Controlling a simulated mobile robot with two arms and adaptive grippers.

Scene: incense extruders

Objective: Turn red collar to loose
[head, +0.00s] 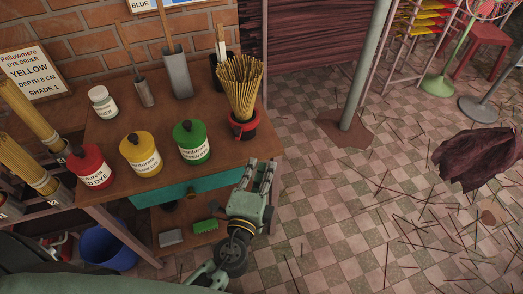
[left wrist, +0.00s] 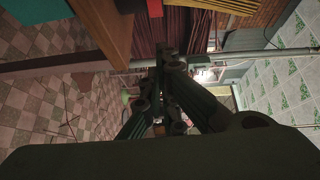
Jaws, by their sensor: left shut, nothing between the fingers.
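The red collar (head: 243,130) sits around a dark holder at the table's right corner, at the foot of a bundle of yellow incense sticks (head: 240,85). My left gripper (head: 262,164) is just below and right of the collar in the head view, beside the table edge, pointing up the picture. It is shut and empty, and I see no contact with the collar. In the left wrist view its fingers (left wrist: 166,62) extend up the middle; yellow sticks (left wrist: 225,5) show at the top edge. My right gripper is not in view.
Red (head: 91,166), yellow (head: 141,153) and green (head: 191,142) dye jars stand on the wooden table (head: 165,118). A teal drawer (head: 165,191) is under its front. A grey pole (head: 365,70) stands to the right. The tiled floor holds scattered sticks.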

